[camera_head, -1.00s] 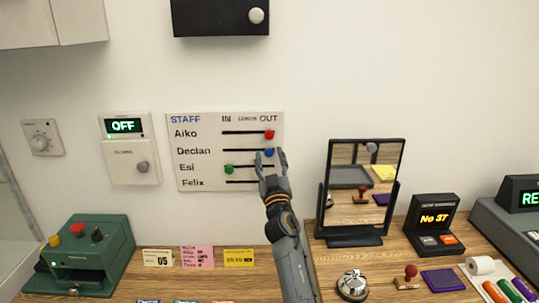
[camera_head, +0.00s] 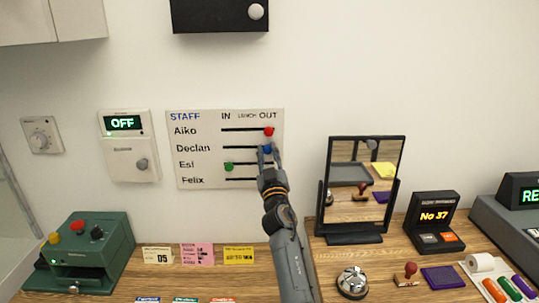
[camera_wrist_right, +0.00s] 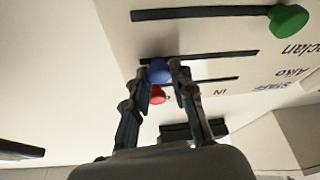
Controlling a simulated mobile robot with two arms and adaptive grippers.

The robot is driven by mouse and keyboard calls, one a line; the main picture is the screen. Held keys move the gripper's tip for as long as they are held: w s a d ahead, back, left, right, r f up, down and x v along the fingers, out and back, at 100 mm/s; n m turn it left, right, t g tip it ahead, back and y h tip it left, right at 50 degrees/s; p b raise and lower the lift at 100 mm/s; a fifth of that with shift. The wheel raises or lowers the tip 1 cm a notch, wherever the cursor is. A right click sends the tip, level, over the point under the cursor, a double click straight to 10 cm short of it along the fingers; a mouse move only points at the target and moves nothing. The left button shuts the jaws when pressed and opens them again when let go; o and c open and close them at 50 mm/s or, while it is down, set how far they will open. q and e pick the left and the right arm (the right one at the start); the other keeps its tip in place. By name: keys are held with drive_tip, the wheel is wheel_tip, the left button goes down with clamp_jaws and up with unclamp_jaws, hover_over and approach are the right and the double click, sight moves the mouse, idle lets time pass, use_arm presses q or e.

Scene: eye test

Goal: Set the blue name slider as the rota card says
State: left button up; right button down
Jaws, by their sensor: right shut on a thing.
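The white staff board (camera_head: 200,150) hangs on the wall with rows Aiko, Declan, Esi and Felix under IN, LUNCH and OUT. The blue slider knob (camera_head: 267,149) is on Declan's row at the OUT end. My right gripper (camera_head: 266,153) is shut on it; the wrist view shows the blue knob (camera_wrist_right: 159,71) between the fingers. Aiko's red knob (camera_head: 269,131) is at OUT. Esi's green knob (camera_head: 229,167) is at the IN end. Felix's knob is hidden by my gripper. A pink card (camera_head: 197,255) on the counter carries handwriting too small to read. My left gripper is out of view.
A white card (camera_head: 157,256) and a yellow card (camera_head: 239,254) flank the pink one. A mirror (camera_head: 363,190) stands right of my arm, a bell (camera_head: 352,283) in front. A green machine (camera_head: 88,252) is at left.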

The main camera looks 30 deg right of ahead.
drive_tip(key=w+a+b, duration=0.2)
drive_tip(key=a, duration=0.1)
drive_tip(key=w+a+b, duration=0.1)
drive_tip(key=shift+a+f+b, duration=0.15)
drive_tip(key=shift+a+b, duration=0.25)
drive_tip(key=c, duration=1.1)
unclamp_jaws()
drive_tip(key=shift+s, duration=0.1)
approach(247, 144)
drive_tip(key=shift+v, duration=0.75)
